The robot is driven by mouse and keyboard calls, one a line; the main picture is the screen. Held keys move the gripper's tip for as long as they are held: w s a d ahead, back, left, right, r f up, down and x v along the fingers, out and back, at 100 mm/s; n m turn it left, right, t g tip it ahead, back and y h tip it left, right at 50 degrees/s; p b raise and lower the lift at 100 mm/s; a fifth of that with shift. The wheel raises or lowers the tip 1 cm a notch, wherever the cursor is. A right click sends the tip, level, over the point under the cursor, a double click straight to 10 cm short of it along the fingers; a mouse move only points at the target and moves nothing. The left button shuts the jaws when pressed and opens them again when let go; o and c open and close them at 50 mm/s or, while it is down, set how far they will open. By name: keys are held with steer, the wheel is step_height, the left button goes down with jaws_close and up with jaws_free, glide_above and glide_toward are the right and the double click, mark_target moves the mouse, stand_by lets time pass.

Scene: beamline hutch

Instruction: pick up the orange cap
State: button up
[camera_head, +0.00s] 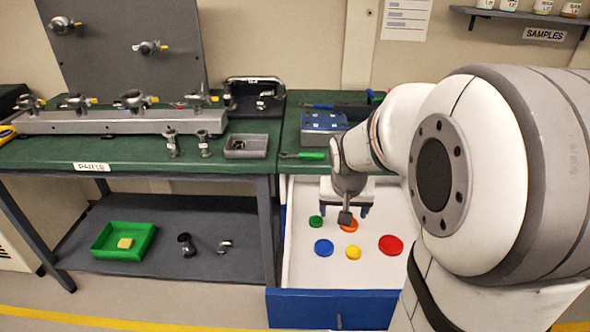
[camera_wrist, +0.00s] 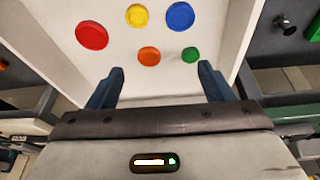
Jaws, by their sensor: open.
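The orange cap (camera_wrist: 149,56) lies flat on the white floor of an open drawer (camera_head: 300,262). In the head view the orange cap (camera_head: 349,226) is partly hidden behind my gripper (camera_head: 347,208). In the wrist view my gripper (camera_wrist: 160,82) is open and empty, its two dark fingers spread wide. The orange cap shows beyond the fingertips, between their lines and nearer the left one. My gripper is above the drawer and apart from the cap.
Nearby in the drawer lie a green cap (camera_head: 316,221), a blue cap (camera_head: 324,247), a yellow cap (camera_head: 352,252) and a red cap (camera_head: 390,245). The drawer walls and blue front (camera_head: 310,308) bound the space. A green-topped bench (camera_head: 340,165) stands behind, with a screwdriver (camera_head: 303,155) on it.

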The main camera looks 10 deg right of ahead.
steer(key=w+d+f+b, duration=0.1)
steer(key=w+d+f, duration=0.1)
steer(key=f, duration=0.3)
steer(key=w+d+f+m+b, duration=0.1)
steer(key=w+d+f, duration=0.2)
steer(key=w+f, duration=0.2)
steer(key=w+d+f+m+b, duration=0.1)
steer(key=w+d+f, duration=0.1)
steer(key=f, duration=0.3)
steer(key=shift+w+d+f+h, duration=0.15)
steer(key=shift+w, duration=0.3)
steer(key=shift+w+d+f+h, duration=0.15)
steer(key=shift+w, duration=0.25)
steer(key=shift+c, duration=0.5)
steer(key=c, duration=0.9)
steer(key=shift+c, duration=0.2)
step_height(320, 180, up, 10)
steer(key=p, duration=0.1)
